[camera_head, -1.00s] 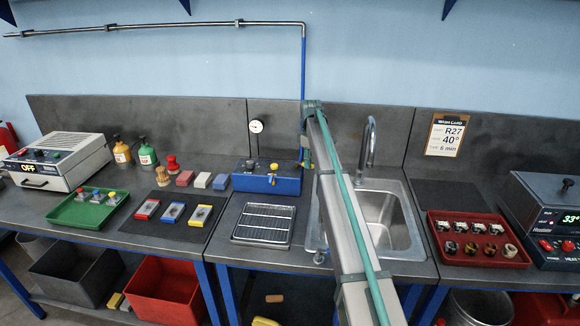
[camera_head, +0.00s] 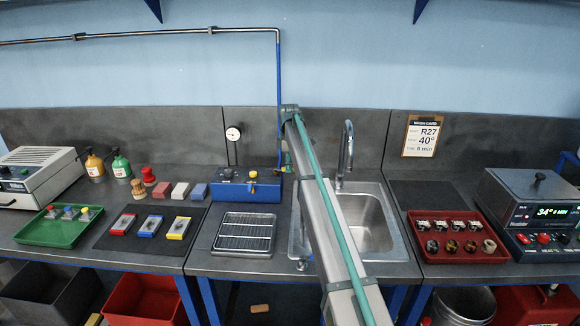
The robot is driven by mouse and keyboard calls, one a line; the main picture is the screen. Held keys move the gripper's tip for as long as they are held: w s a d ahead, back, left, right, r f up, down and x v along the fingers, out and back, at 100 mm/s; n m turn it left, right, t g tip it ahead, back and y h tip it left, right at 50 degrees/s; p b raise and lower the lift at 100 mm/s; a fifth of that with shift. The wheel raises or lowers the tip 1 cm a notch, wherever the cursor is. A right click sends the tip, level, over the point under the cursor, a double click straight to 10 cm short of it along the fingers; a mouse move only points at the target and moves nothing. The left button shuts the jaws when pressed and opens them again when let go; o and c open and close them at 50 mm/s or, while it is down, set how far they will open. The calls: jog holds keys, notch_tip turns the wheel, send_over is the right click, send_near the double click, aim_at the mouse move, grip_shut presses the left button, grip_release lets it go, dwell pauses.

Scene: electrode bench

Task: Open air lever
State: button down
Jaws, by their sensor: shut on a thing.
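A round gauge (camera_head: 233,133) is on the back panel. A wire rack (camera_head: 244,234) lies in front of the box. The sink (camera_head: 364,220) with its tall tap (camera_head: 346,150) is right of my arm. A red tray (camera_head: 458,259) and a green tray (camera_head: 58,232) stand farther out.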

jog(key=c, duration=1.1)
grip_release()
jog(key=shift+r, duration=0.15)
notch_tip(320, 180, up, 12)
jog(key=shift+f, duration=0.1)
jog(key=shift+a, duration=0.1)
